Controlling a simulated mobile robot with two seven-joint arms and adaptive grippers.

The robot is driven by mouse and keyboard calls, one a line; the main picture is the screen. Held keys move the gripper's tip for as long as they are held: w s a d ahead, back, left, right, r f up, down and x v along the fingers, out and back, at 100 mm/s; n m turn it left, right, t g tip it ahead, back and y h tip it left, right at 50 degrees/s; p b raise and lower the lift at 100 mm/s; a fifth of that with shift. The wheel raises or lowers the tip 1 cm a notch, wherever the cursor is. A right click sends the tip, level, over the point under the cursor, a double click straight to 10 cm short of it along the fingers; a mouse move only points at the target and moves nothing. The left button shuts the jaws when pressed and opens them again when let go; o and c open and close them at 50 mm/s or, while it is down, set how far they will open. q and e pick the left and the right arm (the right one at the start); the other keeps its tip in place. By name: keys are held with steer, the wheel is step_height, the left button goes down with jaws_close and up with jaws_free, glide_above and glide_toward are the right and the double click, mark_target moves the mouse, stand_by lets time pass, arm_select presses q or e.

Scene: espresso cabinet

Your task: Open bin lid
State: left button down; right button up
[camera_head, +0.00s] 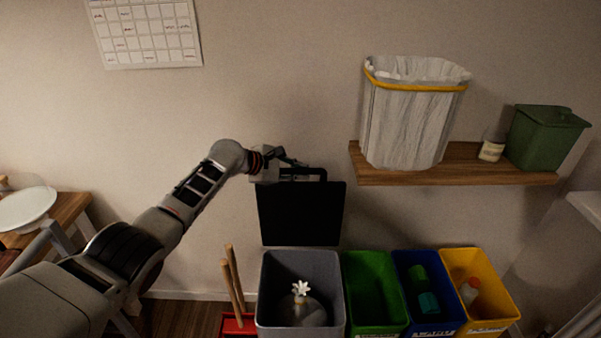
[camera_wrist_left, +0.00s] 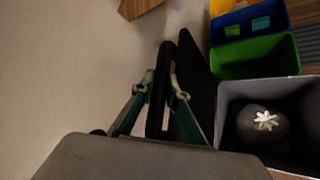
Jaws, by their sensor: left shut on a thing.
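The bin lid (camera_head: 300,215) is a black square panel that stands upright above the back edge of the grey bin (camera_head: 265,285). The bin is open at the top, and a dark rounded thing with a white flower-like top (camera_head: 301,290) lies inside. My left gripper (camera_head: 296,166) is at the lid's top edge, by its black handle (camera_head: 304,173). In the left wrist view, my left gripper (camera_wrist_left: 162,95) has its fingers on both sides of the black handle (camera_wrist_left: 168,75) and is shut on it. The bin (camera_wrist_left: 228,112) shows at the right there. My right gripper is not in view.
Green (camera_head: 374,299), blue (camera_head: 428,290) and yellow (camera_head: 480,286) open bins stand right of the grey one. A wooden shelf (camera_head: 470,168) above holds a lined basket (camera_head: 410,125) and a green box (camera_head: 545,137). Wooden handles (camera_head: 233,280) stand left of the grey bin.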

arm_select(q)
steer(key=shift+r, duration=0.1)
steer(key=c, duration=2)
jaws_free()
steer(key=shift+o, duration=0.2)
steer(key=shift+a, duration=0.1)
steer(key=v, duration=1.2)
